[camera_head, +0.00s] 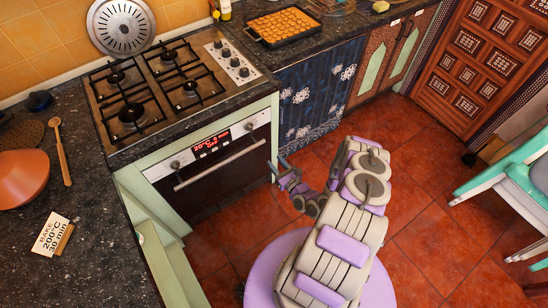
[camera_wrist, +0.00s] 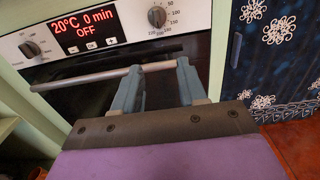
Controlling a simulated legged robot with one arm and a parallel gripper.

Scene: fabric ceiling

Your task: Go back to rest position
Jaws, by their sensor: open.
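My gripper (camera_head: 281,168) is open in front of the right side of the oven. In the wrist view its two blue-grey fingers (camera_wrist: 157,68) stand apart with nothing held between them. The oven (camera_head: 212,168) is shut, and its bar handle (camera_head: 220,164) runs across the dark door. In the wrist view the handle (camera_wrist: 90,80) reaches the fingers at its right end; I cannot tell whether they touch it. The oven display (camera_wrist: 84,24) reads 20°C, 0 min, OFF. My arm stretches from the lower middle of the head view towards the oven.
A gas hob (camera_head: 170,82) tops the oven. A tray of orange-brown pieces (camera_head: 283,25) sits on the back counter. A card reading BAKE 200°C 30 min (camera_head: 53,234) lies on the left counter. Green chairs (camera_head: 510,185) stand at right; the red tiled floor (camera_head: 425,190) between is clear.

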